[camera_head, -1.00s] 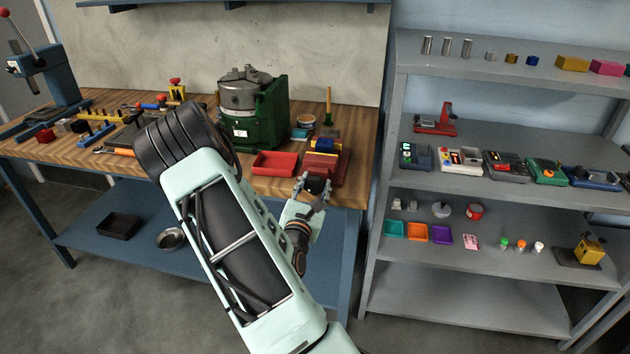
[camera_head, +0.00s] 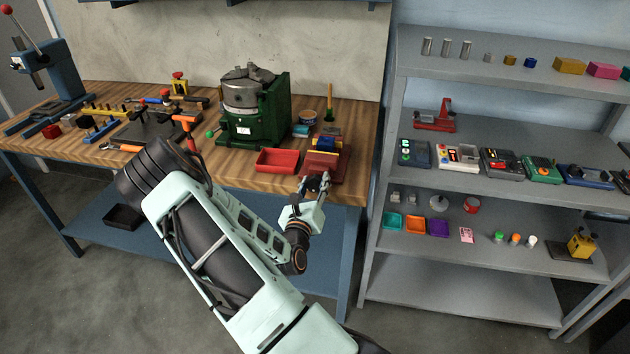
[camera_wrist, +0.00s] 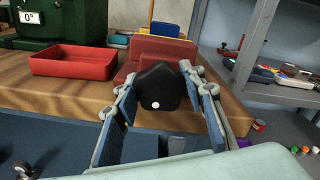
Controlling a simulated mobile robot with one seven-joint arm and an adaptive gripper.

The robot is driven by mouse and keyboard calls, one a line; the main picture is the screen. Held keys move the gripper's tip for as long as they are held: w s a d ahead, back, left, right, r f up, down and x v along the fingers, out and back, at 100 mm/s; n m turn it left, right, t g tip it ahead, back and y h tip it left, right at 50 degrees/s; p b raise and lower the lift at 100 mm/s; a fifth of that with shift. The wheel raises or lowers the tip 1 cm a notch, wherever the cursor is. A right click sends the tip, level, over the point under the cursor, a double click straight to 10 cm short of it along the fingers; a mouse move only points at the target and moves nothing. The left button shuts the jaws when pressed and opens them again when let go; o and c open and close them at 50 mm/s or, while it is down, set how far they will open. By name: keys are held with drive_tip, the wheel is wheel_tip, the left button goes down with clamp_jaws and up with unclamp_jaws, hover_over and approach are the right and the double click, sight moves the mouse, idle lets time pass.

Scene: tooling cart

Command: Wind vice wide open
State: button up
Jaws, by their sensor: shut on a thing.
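The red vice (camera_head: 323,167) stands at the front right corner of the wooden bench, with blue and yellow pieces around its top in the head view. In the wrist view its red body (camera_wrist: 160,50) is behind a black knob (camera_wrist: 160,90) with a white dot, which faces me. My gripper (camera_head: 315,183) is at the vice's front, just past the bench edge. In the wrist view my gripper's fingers (camera_wrist: 160,82) lie on both sides of the knob and are shut on it. The gap between the vice jaws is too small to judge.
A red tray (camera_head: 277,161) sits on the bench left of the vice, with a green machine (camera_head: 254,108) behind it. A grey shelf unit (camera_head: 480,190) with several small items stands to the right. Hand tools cover the bench's left part.

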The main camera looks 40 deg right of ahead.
drive_tip(key=shift+d+r, duration=0.1)
drive_tip(key=shift+r, duration=0.05)
idle(0.3)
drive_tip(key=o, duration=0.9)
drive_tip(key=shift+w, duration=0.1)
drive_tip(key=v, duration=1.2)
